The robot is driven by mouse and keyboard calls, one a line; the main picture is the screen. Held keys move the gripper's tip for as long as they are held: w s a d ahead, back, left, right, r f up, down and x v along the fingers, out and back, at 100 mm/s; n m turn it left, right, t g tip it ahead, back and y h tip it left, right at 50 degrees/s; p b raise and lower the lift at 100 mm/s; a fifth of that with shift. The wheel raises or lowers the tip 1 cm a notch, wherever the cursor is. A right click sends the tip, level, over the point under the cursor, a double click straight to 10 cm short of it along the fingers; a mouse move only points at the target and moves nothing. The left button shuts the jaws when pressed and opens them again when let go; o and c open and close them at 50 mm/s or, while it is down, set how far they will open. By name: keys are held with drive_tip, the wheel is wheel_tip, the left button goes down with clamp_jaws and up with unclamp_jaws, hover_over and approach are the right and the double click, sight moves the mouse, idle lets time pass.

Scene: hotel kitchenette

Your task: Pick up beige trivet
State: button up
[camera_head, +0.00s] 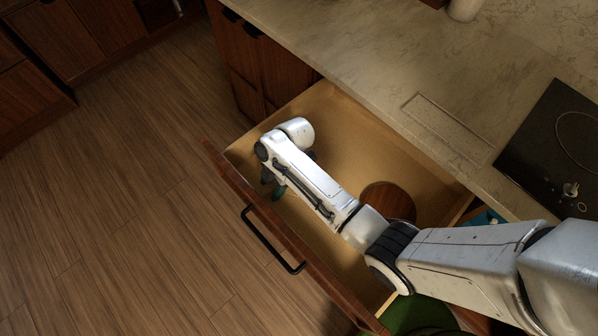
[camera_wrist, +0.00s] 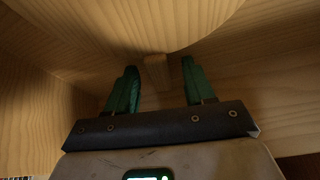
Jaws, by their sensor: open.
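In the wrist view a round, flat, beige wooden piece with a short handle (camera_wrist: 155,22), which looks like the beige trivet, fills the top. Its handle lies between the green fingers of my gripper (camera_wrist: 159,66), with a gap on each side. My gripper is open and holds nothing. In the head view my gripper (camera_head: 273,186) is down inside the open drawer near its front panel, mostly hidden by my wrist. I cannot make out the beige piece there; my arm may cover it.
The open wooden drawer (camera_head: 330,115) has walls close around my gripper. A round brown wooden thing (camera_head: 390,201) lies in it, partly behind my arm. The stone counter (camera_head: 375,50) overhangs the drawer's back. A black cooktop (camera_head: 550,140) is at right. The floor (camera_head: 120,180) at left is clear.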

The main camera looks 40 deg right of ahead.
drive_tip(key=shift+c, duration=0.4)
clamp_jaws()
